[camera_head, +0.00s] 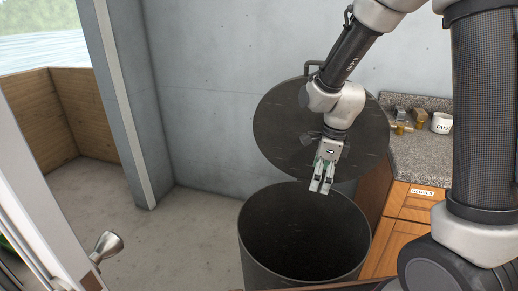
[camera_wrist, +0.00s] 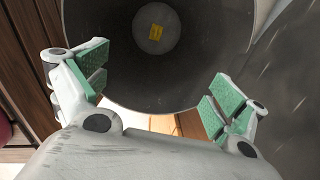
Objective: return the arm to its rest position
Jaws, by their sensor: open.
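My arm reaches in from the upper right of the head view. My gripper (camera_head: 320,187) hangs pointing down over the mouth of a dark round bin (camera_head: 257,262), in front of its upright lid (camera_head: 277,122). In the wrist view my gripper (camera_wrist: 155,78) has its green-padded fingers spread wide with nothing between them. Below them the inside of the bin (camera_wrist: 103,62) shows. A pale round shape (camera_wrist: 146,42) with a yellow patch lies deep inside; I cannot tell whether it is a separate object.
A speckled counter (camera_head: 418,158) on wooden cabinets stands to the right, carrying a white labelled container (camera_head: 442,123) and small brassy items. A door with a metal knob (camera_head: 106,246) is at the lower left. Floor (camera_head: 190,225) left of the bin is clear.

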